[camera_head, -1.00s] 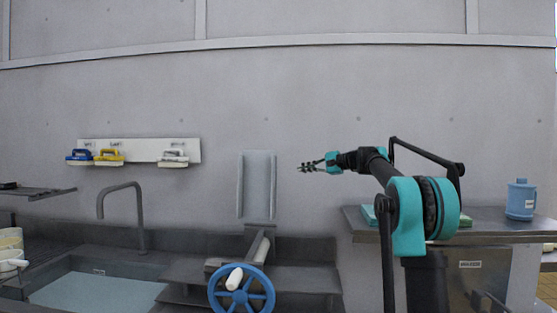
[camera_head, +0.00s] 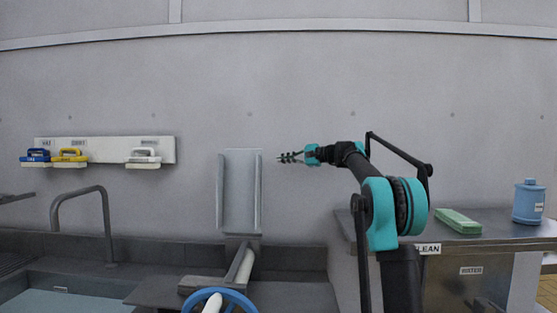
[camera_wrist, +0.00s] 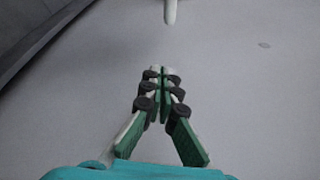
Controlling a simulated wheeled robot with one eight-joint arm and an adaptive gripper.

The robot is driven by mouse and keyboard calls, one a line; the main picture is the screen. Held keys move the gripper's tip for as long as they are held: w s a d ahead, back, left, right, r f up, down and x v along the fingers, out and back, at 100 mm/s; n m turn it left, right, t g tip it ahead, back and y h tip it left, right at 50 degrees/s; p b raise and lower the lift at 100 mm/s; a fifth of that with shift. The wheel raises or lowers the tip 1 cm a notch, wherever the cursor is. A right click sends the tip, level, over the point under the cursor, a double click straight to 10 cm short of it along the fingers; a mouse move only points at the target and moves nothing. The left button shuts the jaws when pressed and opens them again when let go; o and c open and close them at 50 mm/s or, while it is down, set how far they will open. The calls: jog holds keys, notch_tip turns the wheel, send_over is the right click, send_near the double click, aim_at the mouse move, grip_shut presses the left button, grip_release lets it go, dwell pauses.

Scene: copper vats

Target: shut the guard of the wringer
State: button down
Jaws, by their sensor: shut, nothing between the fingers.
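The wringer stands at the sink's right side, with a pale roller (camera_head: 241,266) and a blue handwheel (camera_head: 222,300) with a white knob in front. Its guard (camera_head: 240,192), a grey panel with raised side edges, stands upright above the rollers, in front of the wall. My gripper (camera_head: 282,157) is to the right of the guard near its upper part, pointing left, and seems apart from it. In the wrist view my gripper (camera_wrist: 161,75) has its fingers together with nothing between them. A pale rod-like end (camera_wrist: 170,12) shows beyond the fingertips; I cannot tell what it belongs to.
A sink (camera_head: 65,298) with a tap (camera_head: 82,215) lies left. Brushes hang on a white wall rack (camera_head: 108,150).

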jog(key=x, duration=0.8)
jog(key=shift+s+a, duration=0.15)
jog(key=shift+s, duration=0.05)
jog(key=shift+s+r, duration=0.35)
jog(key=shift+s, duration=0.25)
jog(key=shift+s+r, duration=0.2)
jog(key=shift+s, duration=0.3)
jog(key=shift+s+r, duration=0.15)
jog(key=shift+s, duration=0.4)
